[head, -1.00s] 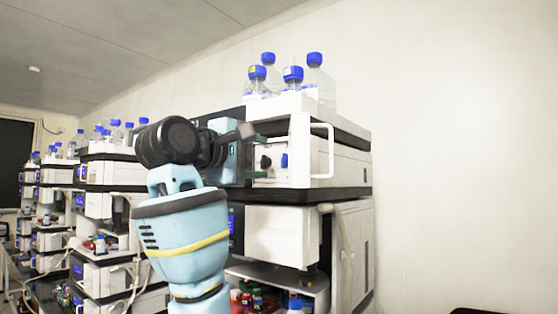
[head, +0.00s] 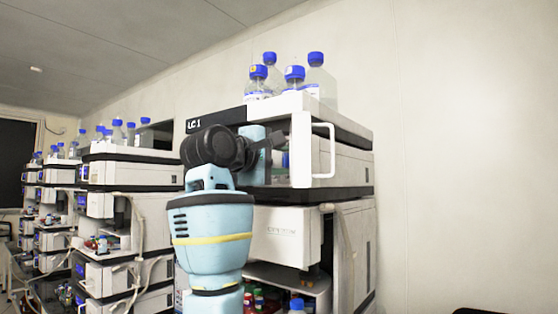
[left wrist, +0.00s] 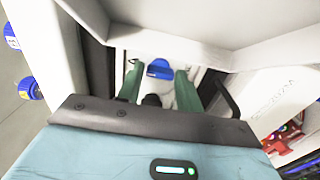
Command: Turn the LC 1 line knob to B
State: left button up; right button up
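The top unit of the nearest stack carries the LC 1 label (head: 194,125). In its front recess are a blue knob (head: 285,160) and a black knob. In the left wrist view the blue knob (left wrist: 160,68) lies near the tips of my green fingers, and the black knob (left wrist: 152,100) shows between them, partly hidden by the gripper body. My left gripper (left wrist: 157,82) is open, with a finger on either side; contact cannot be told. In the head view my left gripper (head: 277,158) is at the recess and hides the black knob. My right gripper is not in view.
A white panel with a handle (head: 322,150) stands out just right of the recess. Bottles with blue caps (head: 316,85) stand on top. A lower white unit (head: 285,235) is beneath. More stacks (head: 120,180) stand at left; the wall at right is bare.

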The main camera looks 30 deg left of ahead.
pick_arm(q)
jog(key=c, duration=0.5)
jog(key=shift+c, duration=0.2)
jog(key=shift+m, duration=0.4)
jog(key=m, duration=0.2)
jog(key=shift+m, duration=0.4)
jog(key=m, duration=0.3)
jog(key=shift+m, duration=0.4)
jog(key=m, duration=1)
jog(key=shift+m, duration=0.4)
